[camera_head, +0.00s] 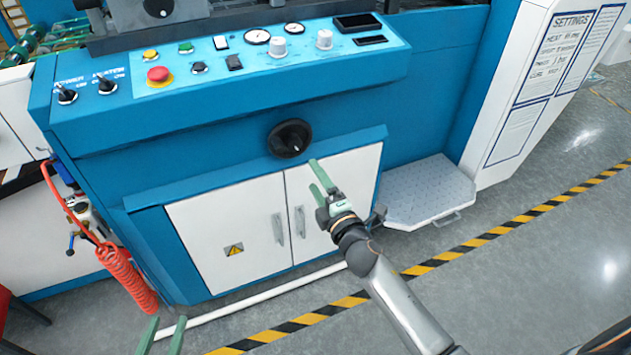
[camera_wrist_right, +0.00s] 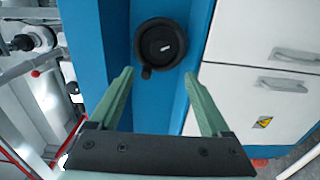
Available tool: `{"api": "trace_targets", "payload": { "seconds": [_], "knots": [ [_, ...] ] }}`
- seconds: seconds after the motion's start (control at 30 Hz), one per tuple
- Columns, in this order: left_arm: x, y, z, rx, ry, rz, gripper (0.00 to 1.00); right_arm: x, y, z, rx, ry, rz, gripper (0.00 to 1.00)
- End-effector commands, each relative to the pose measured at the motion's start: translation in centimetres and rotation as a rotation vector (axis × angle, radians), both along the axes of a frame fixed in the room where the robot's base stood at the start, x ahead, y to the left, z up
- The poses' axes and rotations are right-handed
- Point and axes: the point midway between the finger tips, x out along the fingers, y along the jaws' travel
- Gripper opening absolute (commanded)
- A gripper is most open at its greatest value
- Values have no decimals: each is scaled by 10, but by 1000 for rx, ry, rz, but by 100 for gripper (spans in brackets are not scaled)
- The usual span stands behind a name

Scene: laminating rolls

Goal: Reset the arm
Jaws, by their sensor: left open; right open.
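My right gripper (camera_head: 317,177) has its arm coming in from the lower right in the head view. Its green fingers are apart and empty, in front of the white cabinet doors and just below and right of the black round knob (camera_head: 290,138). In the right wrist view, the knob (camera_wrist_right: 162,43) appears beyond the open fingertips (camera_wrist_right: 158,77), not gripped. My left gripper (camera_head: 166,322) shows only its two green fingertips at the bottom edge of the head view. They are apart with nothing between them; the rest of that arm is out of view.
The blue machine's control panel (camera_head: 260,50) has switches, gauges and a red button (camera_head: 159,76). White cabinet doors (camera_head: 230,230) are below. A red coiled hose (camera_head: 130,280) hangs at left. A metal step (camera_head: 428,188) juts out at right. Floor beyond the striped tape (camera_head: 480,240) is clear.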

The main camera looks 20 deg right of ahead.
Motion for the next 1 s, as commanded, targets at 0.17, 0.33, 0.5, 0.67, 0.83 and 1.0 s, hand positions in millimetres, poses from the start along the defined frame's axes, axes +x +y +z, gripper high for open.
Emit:
{"api": "trace_targets", "payload": {
  "seconds": [0.17, 0.33, 0.5, 0.67, 0.83, 1.0],
  "knots": [
    [0, 0, 0, -3, 1, 1, 45, 0, 0, 0, 0, 0, 0, 81],
    [0, -1, 2, -3, -2, 2, 45, 0, 0, 0, 0, 0, 0, 81],
    [1, -1, 5, -5, -11, 0, 45, -5, 1, -2, 31, 8, 2, 81],
    [1, 0, 4, -3, -10, -1, 45, -45, 7, -21, 291, 83, 12, 81],
    [1, 0, 4, -2, -10, 0, 45, -113, 24, -38, 770, 229, 11, 81],
    [1, 0, 4, -1, -9, 0, 45, -169, 42, -41, 1169, 369, -11, 81]
  ]
}}
